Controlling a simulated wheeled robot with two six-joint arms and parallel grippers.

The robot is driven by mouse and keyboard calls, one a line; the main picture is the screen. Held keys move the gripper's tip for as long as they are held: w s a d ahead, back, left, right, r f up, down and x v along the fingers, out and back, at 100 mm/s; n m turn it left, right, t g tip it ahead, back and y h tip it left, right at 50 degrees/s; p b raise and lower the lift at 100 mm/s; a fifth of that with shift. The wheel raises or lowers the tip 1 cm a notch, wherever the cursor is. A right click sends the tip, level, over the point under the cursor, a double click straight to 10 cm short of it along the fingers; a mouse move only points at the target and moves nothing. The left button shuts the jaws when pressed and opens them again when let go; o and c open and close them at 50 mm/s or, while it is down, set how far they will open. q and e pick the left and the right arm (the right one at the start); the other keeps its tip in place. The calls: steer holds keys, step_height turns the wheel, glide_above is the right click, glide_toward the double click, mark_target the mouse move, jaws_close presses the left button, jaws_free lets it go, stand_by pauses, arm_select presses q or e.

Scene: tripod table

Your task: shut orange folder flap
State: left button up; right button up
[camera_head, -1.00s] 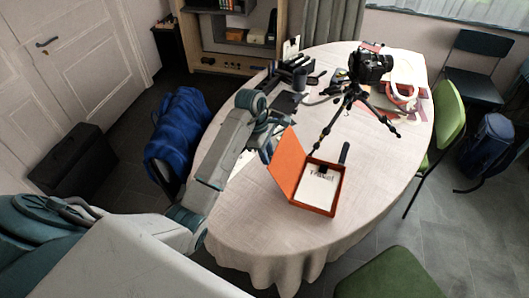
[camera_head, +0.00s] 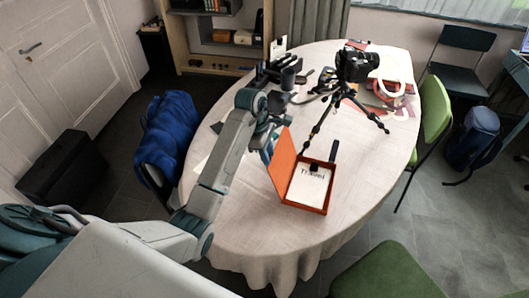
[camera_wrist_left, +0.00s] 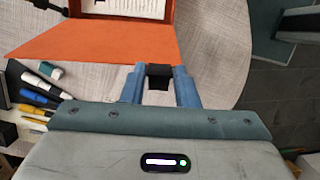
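The orange folder (camera_head: 322,210) lies open on the table, with white paper marked "Travel" (camera_head: 309,185) inside its raised rim. Its orange flap (camera_head: 283,168) stands up tilted along the left side. In the left wrist view the flap (camera_wrist_left: 95,42) spreads in front of the fingers. My left gripper (camera_head: 267,152) is on the outer, left side of the flap, close to it; I cannot tell whether it touches. In the wrist view the black tips of the left gripper (camera_wrist_left: 159,73) meet, with nothing seen between them. My right gripper is not in view.
Pens (camera_wrist_left: 35,88) lie left of my fingers in the wrist view. The table front is clear. A green chair (camera_head: 432,112) stands right.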

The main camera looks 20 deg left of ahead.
arm_select(q)
steer(key=shift+w+d+r, duration=0.1)
steer(key=shift+d+r, duration=0.15)
steer(key=shift+d, duration=0.9)
steer(key=shift+w+d+r, duration=0.1)
steer(key=shift+d, duration=0.55)
steer(key=shift+w+d+r, duration=0.1)
steer(key=shift+d, duration=0.55)
steer(key=o, duration=0.6)
steer(key=p+v, duration=0.2)
steer(key=d+p+v, duration=0.1)
steer(key=p+v, duration=0.2)
steer(key=d+p+v, duration=0.1)
steer(key=p+v, duration=0.1)
steer(key=shift+a+r+p, duration=0.15)
steer(key=shift+r+p, duration=0.15)
steer(key=shift+r, duration=0.25)
